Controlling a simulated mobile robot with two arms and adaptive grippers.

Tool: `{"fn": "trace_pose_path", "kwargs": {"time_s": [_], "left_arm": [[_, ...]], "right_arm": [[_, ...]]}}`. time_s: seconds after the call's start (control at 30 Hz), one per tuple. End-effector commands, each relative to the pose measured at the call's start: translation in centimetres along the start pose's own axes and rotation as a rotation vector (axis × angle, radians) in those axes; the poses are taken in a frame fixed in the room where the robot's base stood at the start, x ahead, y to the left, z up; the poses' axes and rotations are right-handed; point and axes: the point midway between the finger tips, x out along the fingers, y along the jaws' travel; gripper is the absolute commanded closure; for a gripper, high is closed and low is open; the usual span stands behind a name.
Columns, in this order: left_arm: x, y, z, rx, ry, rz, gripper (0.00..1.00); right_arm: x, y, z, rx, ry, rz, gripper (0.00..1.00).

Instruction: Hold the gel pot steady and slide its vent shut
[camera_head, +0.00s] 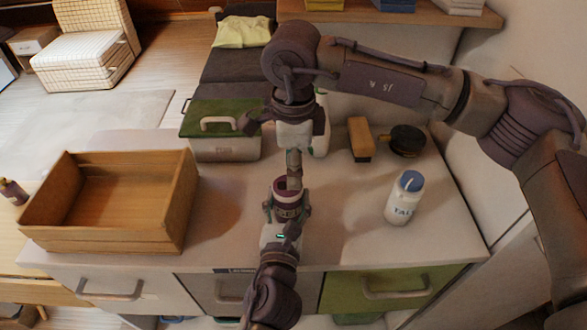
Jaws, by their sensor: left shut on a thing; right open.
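The gel pot (288,211), a small dark purple jar with a pale label, is upright at the middle of the white counter. My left gripper (286,206) comes from the front edge and is shut on the pot, with its fingers around the pot's sides. My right gripper (293,178) reaches down from behind, its fingertips at the pot's top. It is open, though its fingers look narrow from this angle. I cannot tell whether they touch the pot. The vent is too small and too covered to make out.
An open wooden box (180,215) stands left on the counter. A white bottle with a blue cap (404,199) stands right. A brush-like block (361,139) and a dark round container (403,140) lie behind. A green-lidded bin (222,145) is at back left.

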Motion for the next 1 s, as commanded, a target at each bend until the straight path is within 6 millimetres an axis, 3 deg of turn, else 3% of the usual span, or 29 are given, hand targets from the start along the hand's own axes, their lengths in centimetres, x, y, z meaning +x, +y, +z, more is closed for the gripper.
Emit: {"fn": "trace_pose_path", "kwargs": {"time_s": [0.13,0.43,0.47,0.73,1.0], "left_arm": [[0.00,-0.01,-0.03,0.000,0.001,0.000,0.82],[0.00,0.00,-0.04,0.000,0.001,0.000,0.82],[0.00,0.00,-0.04,0.000,0.001,0.000,0.82],[-0.01,0.00,-0.04,0.000,0.001,0.000,0.82],[-0.01,0.00,-0.04,0.000,0.001,0.000,0.82]], "right_arm": [[1.17,0.04,-0.04,0.000,0.001,0.001,0.52],[1.44,0.02,-0.02,0.000,0.000,0.000,0.52],[1.44,0.02,-0.02,0.000,0.000,0.000,0.54],[1.41,0.01,-0.02,0.000,0.000,0.000,0.99],[1.38,-0.01,-0.01,0.001,0.000,-0.001,1.00]]}}
